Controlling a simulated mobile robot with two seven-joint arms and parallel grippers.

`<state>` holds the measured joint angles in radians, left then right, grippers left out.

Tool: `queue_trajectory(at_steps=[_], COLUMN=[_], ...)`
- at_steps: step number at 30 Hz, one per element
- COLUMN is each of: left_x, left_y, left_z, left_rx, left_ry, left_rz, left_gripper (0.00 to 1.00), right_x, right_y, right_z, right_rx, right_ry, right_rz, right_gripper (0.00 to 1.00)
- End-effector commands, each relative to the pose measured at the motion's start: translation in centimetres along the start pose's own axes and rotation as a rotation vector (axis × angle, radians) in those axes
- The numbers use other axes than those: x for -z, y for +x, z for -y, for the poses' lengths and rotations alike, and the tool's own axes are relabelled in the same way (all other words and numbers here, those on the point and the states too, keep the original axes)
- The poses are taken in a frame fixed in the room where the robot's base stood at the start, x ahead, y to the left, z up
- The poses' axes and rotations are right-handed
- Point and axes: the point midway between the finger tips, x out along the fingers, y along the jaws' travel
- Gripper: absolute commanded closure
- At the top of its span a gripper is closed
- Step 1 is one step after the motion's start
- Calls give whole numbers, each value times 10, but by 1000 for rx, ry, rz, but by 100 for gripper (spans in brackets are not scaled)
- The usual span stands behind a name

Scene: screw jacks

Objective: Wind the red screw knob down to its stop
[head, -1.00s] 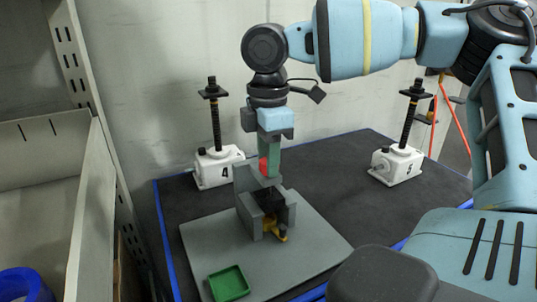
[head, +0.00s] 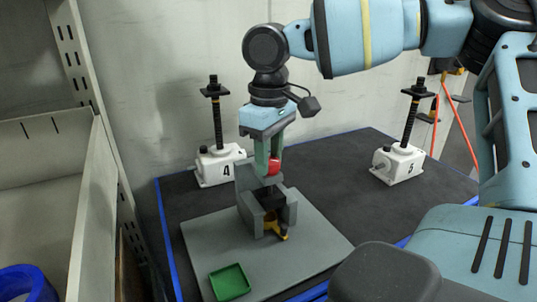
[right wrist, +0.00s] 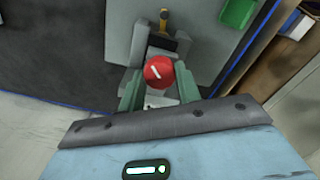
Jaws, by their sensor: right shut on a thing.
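The red screw knob (head: 274,167) sits on top of the grey fixture (head: 246,178), upright over its dark middle part. In the right wrist view the knob (right wrist: 158,72) is round, with a short slanted white mark on its top. My right gripper (head: 268,168) comes straight down from above, with its green fingers around the knob. In the right wrist view its fingers (right wrist: 158,88) stand on both sides of the knob, shut on it. The screw below the knob is mostly hidden. A yellow piece (head: 279,230) shows at the fixture's front. My left gripper is not in view.
The fixture stands on a grey plate (head: 310,245) with a green tray (head: 229,283) at its front. White screw jacks marked 4 (head: 217,167) and 5 (head: 398,163) stand behind on the dark table. A shelf wall (head: 90,200) rises at the left.

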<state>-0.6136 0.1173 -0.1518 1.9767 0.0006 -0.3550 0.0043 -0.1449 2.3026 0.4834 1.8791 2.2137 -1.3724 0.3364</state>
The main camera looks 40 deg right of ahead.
Motion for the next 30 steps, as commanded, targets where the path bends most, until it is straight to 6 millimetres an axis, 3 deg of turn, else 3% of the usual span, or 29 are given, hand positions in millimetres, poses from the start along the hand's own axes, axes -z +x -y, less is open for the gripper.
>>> queue_trajectory(at_steps=[12, 30], left_x=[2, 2], left_y=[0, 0], left_z=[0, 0], left_rx=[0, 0], left_ry=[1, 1], left_rz=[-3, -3], left_gripper=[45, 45], right_x=[1, 1], right_y=[-6, -7], right_z=[-1, -1], right_rx=[-4, -3], right_ry=[226, 272], right_rz=[-14, -17], right_gripper=[89, 90])
